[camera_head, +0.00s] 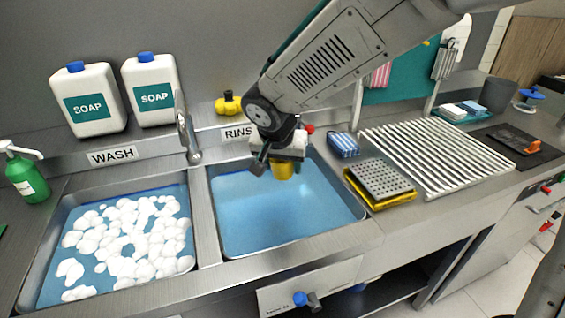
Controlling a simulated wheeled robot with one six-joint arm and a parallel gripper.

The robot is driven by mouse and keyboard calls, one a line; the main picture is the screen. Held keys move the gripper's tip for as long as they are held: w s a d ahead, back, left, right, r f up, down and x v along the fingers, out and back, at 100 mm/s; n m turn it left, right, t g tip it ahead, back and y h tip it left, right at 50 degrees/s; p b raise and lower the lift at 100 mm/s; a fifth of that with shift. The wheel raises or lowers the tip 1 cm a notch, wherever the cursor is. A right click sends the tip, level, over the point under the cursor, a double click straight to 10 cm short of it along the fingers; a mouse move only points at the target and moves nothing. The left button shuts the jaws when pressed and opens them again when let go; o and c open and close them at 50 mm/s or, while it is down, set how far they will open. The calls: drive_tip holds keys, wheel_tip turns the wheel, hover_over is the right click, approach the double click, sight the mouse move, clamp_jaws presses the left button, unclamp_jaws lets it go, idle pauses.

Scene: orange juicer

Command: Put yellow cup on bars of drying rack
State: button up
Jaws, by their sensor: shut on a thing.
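The yellow cup (283,171) is held below my gripper (277,160), over the back part of the rinse sink. My gripper is shut on it and hides the upper part of the cup. The cup appears to be above the blue water, but its exact height is hard to tell. The drying rack (437,153), with white parallel bars, lies on the counter to the right of the sink. Its bars look bare.
The rinse sink (232,251) lies beside the foam-filled wash sink (50,262). A grey perforated block on a yellow base (380,181) and a blue striped sponge (344,144) sit between sink and rack. A faucet (187,133) stands between the sinks.

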drive_tip(key=shift+f, duration=1.4)
